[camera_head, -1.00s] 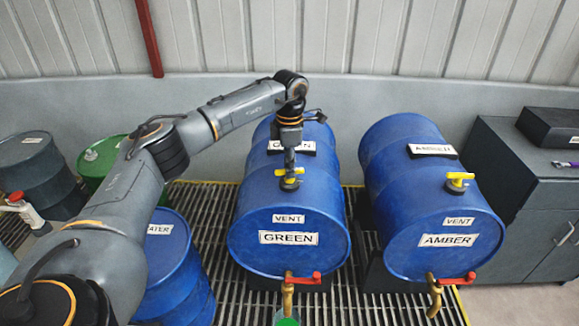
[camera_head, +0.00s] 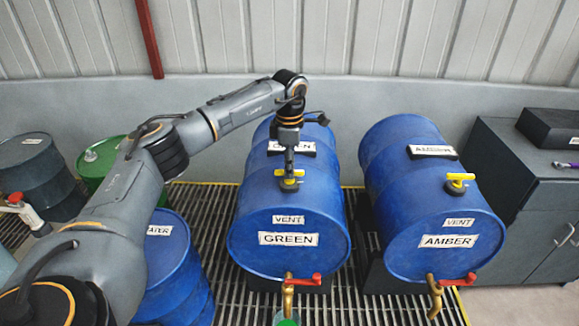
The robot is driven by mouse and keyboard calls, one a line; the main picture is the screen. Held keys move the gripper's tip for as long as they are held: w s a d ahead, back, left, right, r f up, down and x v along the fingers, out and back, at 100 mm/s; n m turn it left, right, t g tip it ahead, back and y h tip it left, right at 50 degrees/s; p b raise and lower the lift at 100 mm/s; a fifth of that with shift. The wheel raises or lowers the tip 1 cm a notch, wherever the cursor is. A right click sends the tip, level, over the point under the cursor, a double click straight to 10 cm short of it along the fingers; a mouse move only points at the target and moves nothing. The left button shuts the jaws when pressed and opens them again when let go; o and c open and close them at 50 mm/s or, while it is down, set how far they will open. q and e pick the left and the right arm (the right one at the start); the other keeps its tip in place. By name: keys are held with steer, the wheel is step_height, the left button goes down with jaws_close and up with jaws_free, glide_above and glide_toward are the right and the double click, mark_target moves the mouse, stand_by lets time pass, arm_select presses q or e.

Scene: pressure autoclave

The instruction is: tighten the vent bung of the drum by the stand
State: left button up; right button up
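A blue drum labelled GREEN (camera_head: 252,215) lies on its side in the middle. Its yellow vent bung (camera_head: 282,184) sits on top, behind the VENT label. My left gripper (camera_head: 289,172) points straight down onto this bung and looks shut on its yellow handle, which lies across the picture; the fingertips are small and partly hidden. A second blue drum labelled AMBER (camera_head: 400,190) lies to the right, with its own yellow-handled vent bung (camera_head: 458,181) untouched. My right gripper is not in view.
Brass taps with red handles (camera_head: 302,280) stick out of both lying drums, and a green container (camera_head: 287,320) is under the middle one. An upright blue drum (camera_head: 172,270), a green drum (camera_head: 97,160) and a dark drum (camera_head: 35,170) stand left. A grey cabinet (camera_head: 515,200) is at right.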

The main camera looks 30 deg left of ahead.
arm_select(q)
steer(key=shift+o, duration=0.7)
step_height(320, 180, up, 12)
stand_by(0.4)
